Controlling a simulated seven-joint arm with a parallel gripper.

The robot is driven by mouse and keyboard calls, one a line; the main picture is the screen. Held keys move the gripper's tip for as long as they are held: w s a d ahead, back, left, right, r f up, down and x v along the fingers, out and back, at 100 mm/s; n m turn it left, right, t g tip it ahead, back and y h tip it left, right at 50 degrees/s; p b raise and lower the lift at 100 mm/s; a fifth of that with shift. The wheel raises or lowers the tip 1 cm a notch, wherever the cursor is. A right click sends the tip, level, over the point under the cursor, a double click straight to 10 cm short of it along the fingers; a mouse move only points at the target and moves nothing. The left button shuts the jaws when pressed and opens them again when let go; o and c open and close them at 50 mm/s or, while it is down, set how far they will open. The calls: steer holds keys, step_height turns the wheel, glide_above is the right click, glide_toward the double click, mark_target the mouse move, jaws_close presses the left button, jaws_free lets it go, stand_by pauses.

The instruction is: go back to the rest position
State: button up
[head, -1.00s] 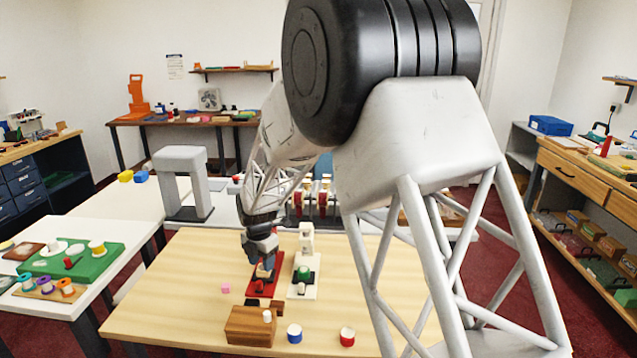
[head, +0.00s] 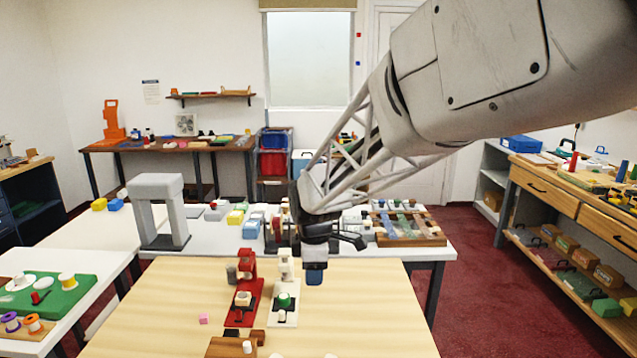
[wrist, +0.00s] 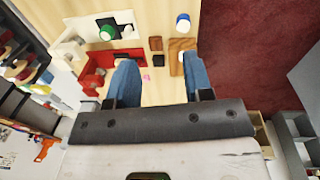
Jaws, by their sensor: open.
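My gripper (head: 315,274) hangs above the far right part of the light wooden table (head: 370,310), to the right of the red and white stands. In the wrist view its two blue fingers (wrist: 160,80) are apart with nothing held between them. The red stand (head: 257,290) has a cream piece (head: 243,299) on it. The white stand (head: 286,268) beside it has a green-and-white piece (head: 284,300) on it. Both stands also show at the top left of the wrist view.
A brown block (head: 225,348) with a white peg and a pink cube (head: 204,318) are on the table's near left part. A grey arch (head: 157,187) and a rack of coloured strips (head: 410,228) stand on the white table behind. The table's right side is clear.

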steer(key=s+d+r+m, duration=0.3)
steer(key=s+d+m, duration=0.25)
steer(key=s, duration=0.25)
steer(key=s+d+r+m, duration=0.2)
steer(key=s+d+m, duration=0.2)
steer(key=s+d, duration=0.3)
steer(key=s+d+m, duration=0.3)
steer(key=s+m, duration=0.1)
steer(key=s, duration=0.4)
steer(key=s+d+m+t, duration=0.1)
steer(key=s+d+m, duration=0.3)
steer(key=s, duration=0.3)
steer(key=shift+s+f+m+t, duration=0.3)
steer(key=shift+s+f+m, duration=0.15)
steer(key=shift+m, duration=0.3)
steer(key=shift+w+d, duration=0.1)
stand_by(0.3)
